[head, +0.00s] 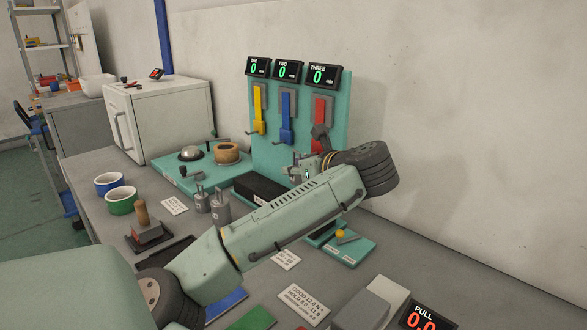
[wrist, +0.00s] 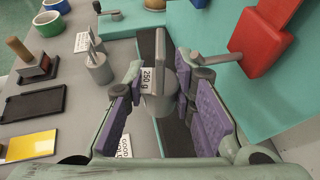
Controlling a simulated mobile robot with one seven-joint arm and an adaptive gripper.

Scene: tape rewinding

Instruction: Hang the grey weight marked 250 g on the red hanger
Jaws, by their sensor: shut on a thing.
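The grey weight marked 250 g (wrist: 158,82) is between the purple pads of my gripper (wrist: 166,92) in the wrist view, its label facing the camera and its thin stem pointing up the picture. My gripper (head: 308,170) is shut on it; in the head view my arm hides most of the weight. The red hanger (head: 319,112) is on the teal panel, just above my gripper. In the wrist view the red hanger (wrist: 264,42) is to the right, its grey hook arm reaching left. The weight's stem appears left of that arm; I cannot tell their depth gap.
Blue (head: 286,118) and yellow (head: 258,110) hangers are left of the red one, under displays reading 0. Two other grey weights (head: 209,204) stand on the bench. A dark block (head: 258,189) lies below the panel. A wooden-handled stamp (head: 146,230) stands front left.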

